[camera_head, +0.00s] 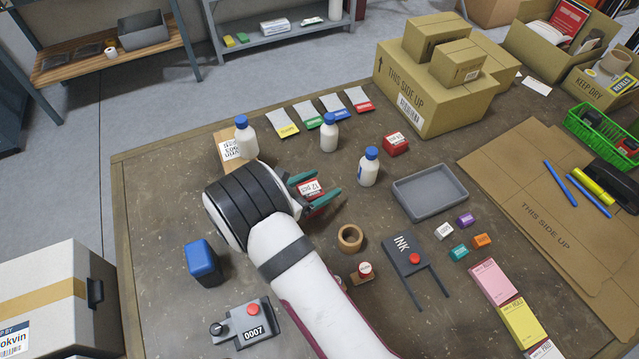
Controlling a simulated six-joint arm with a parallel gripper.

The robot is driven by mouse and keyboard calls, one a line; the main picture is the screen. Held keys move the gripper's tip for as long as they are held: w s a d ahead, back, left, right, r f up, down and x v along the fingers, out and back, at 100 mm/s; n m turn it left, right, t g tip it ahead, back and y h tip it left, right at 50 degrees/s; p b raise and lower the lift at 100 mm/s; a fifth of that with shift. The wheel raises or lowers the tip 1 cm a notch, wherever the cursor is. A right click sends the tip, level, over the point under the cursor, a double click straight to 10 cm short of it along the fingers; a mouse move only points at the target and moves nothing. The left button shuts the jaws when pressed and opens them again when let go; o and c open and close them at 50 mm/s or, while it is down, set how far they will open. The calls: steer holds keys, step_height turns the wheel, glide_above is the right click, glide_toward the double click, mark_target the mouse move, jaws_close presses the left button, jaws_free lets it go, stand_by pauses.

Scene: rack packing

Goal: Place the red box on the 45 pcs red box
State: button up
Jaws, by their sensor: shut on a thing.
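My gripper (319,187) is at the middle of the table, its teal fingers shut on a small red box (312,187) with a white label that seems to read 12 pcs. The arm's wrist hides part of the space left of it. I cannot tell whether this box touches the table. Another red box (396,145) with a white label sits on the table to the upper right, apart from my gripper. Its print is too small to read surely, but it looks like the 45 pcs box. Its top is bare.
A white bottle with a blue cap (368,169) stands between my gripper and the far red box. Two more bottles (329,134) (246,140) stand behind. A grey tray (430,192) lies right, and a large carton (435,95) stands behind the far red box.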

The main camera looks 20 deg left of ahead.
steer(key=shift+f, duration=0.15)
steer(key=o, duration=1.3)
